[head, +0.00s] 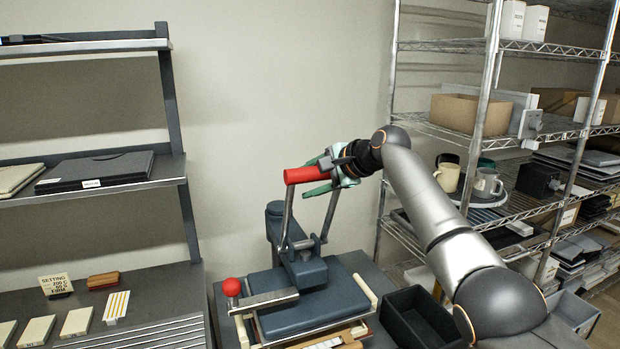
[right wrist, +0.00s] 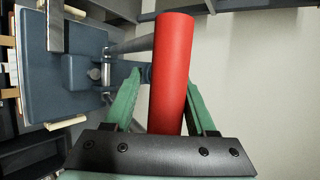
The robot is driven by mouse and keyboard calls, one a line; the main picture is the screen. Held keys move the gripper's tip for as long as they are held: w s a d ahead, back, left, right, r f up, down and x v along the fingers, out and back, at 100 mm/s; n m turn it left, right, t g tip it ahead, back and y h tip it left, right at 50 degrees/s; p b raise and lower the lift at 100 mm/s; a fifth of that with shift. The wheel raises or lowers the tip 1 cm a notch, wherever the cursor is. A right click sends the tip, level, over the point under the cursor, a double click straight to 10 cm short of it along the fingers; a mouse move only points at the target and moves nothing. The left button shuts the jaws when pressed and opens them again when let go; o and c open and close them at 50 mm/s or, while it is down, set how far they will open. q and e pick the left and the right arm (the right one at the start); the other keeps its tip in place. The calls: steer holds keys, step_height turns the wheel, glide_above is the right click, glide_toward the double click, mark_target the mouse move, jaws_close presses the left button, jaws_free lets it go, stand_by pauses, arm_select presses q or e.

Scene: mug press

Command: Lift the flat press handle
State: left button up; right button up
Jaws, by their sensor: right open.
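The flat press (head: 300,302) stands on the bench, a blue-grey body with a flat plate. Its handle is a red cylindrical grip (head: 306,175) on two metal arms, standing raised above the press. My right gripper (head: 325,172) is at the red grip with its green fingers on either side of it. In the right wrist view the red grip (right wrist: 173,70) runs between the two open green fingers (right wrist: 165,100), and I cannot tell whether they touch it. The press body (right wrist: 60,75) shows at the left there. My left gripper is not in view.
A black bin (head: 420,318) stands right of the press. A small red knob (head: 231,287) sits at the press's left front. A wire shelf with mugs (head: 487,183) and boxes is on the right. A dark shelf unit (head: 90,185) is on the left.

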steer(key=o, duration=0.3)
steer(key=shift+w+f, duration=0.1)
steer(key=shift+f, duration=0.15)
steer(key=shift+r, duration=0.15)
steer(key=b+v, duration=0.4)
steer(key=v, duration=0.7)
steer(key=shift+s+d+r+b, duration=0.35)
steer(key=shift+s+d+r, duration=0.05)
steer(key=shift+s, duration=0.05)
